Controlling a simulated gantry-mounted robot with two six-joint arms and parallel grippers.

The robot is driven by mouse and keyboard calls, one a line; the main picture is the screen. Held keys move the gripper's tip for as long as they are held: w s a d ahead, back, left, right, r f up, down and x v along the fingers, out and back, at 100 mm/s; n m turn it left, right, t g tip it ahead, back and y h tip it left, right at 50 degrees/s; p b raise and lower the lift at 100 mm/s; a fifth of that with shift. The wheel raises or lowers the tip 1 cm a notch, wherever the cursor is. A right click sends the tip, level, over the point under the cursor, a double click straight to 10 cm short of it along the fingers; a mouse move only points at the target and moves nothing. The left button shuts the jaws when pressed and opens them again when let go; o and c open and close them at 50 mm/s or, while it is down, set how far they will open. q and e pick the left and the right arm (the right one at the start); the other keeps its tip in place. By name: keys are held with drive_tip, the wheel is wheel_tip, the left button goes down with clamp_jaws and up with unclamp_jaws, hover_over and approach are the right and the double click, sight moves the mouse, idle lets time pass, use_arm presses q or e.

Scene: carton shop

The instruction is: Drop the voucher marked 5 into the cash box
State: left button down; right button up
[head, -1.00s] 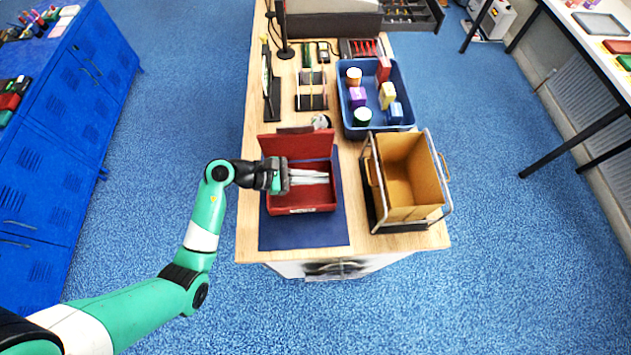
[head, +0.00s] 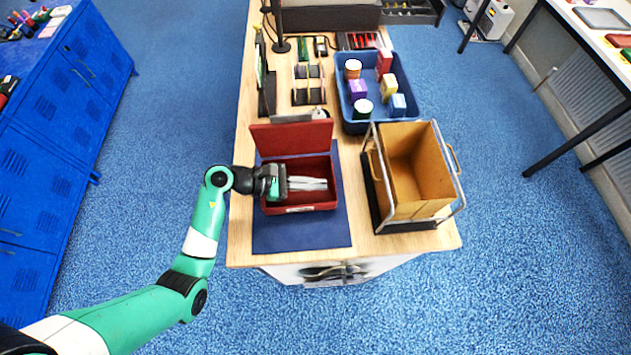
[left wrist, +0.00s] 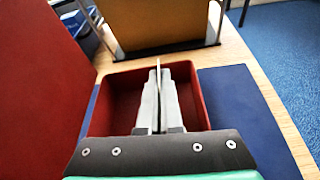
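The cash box (head: 312,207) is a red open box on a dark blue mat, with its red lid (head: 290,136) raised at the back. My left gripper (head: 325,184) reaches over the box from the left. In the left wrist view its two grey fingers (left wrist: 159,76) are nearly together over the box interior (left wrist: 118,100). A thin, pale sheet, seen edge-on, stands between them; I take it for the voucher (left wrist: 157,64). Its number cannot be read. The fingers hide part of the box floor. My right gripper is not in view.
A brown bin in a metal frame (head: 418,172) stands right of the box. A blue tray (head: 374,128) with several small containers is behind it. Stands and holders (head: 308,88) line the counter at the back. The mat's front (head: 300,236) is clear.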

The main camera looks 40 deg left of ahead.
use_arm(q)
drive_tip(key=c, duration=1)
unclamp_jaws()
drive_tip(key=v, duration=1.1)
drive_tip(key=shift+s+a+r, duration=0.15)
drive_tip(key=shift+s+a, duration=0.05)
